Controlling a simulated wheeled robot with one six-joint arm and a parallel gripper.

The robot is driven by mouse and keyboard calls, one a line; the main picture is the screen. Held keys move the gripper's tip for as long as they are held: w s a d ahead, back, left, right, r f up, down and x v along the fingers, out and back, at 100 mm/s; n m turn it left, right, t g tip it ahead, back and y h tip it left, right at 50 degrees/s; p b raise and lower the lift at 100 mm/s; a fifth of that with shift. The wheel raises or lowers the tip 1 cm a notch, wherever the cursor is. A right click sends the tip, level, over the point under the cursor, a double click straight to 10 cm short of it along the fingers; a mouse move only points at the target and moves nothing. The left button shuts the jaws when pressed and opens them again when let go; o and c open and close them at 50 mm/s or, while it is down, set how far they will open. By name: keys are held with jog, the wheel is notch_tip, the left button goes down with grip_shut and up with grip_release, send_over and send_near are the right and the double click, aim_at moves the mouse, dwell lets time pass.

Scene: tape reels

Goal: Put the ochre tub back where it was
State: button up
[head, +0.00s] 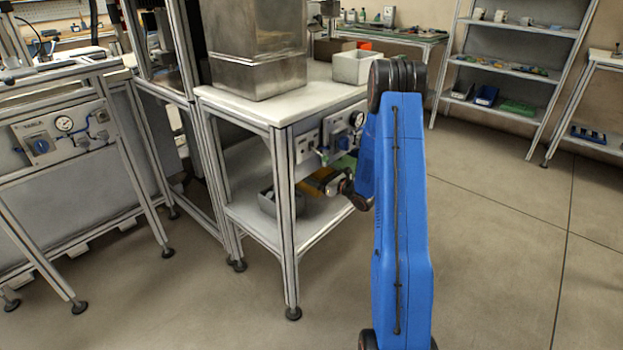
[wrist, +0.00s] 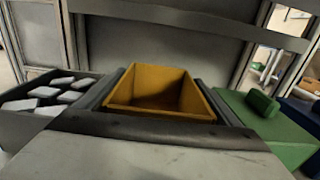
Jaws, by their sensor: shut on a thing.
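The ochre tub (wrist: 160,78) sits upright in the middle of the wrist view, with its open top towards me; its inside looks empty. My gripper (wrist: 162,100) is shut on it, with one dark finger along its left side and one along its right. In the head view the ochre tub (head: 318,177) is small and partly covered by my gripper (head: 330,184), at the lower shelf of the white-topped bench. I cannot tell whether the tub rests on the shelf or hangs just above it.
A grey tub (wrist: 28,127) with several pale blocks stands left of the ochre tub. Bench posts (head: 284,220) and the white top (head: 300,103) frame the shelf (head: 270,232).

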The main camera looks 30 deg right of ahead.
jog(key=shift+w+a, duration=0.2)
jog(key=shift+w, duration=0.15)
jog(key=shift+w+f, duration=0.2)
jog(key=shift+f, duration=1.55)
jog(key=shift+f, duration=0.1)
jog(key=o, duration=1.3)
jog(key=v, duration=0.7)
jog(key=shift+s, duration=0.3)
jog(key=shift+d, duration=0.1)
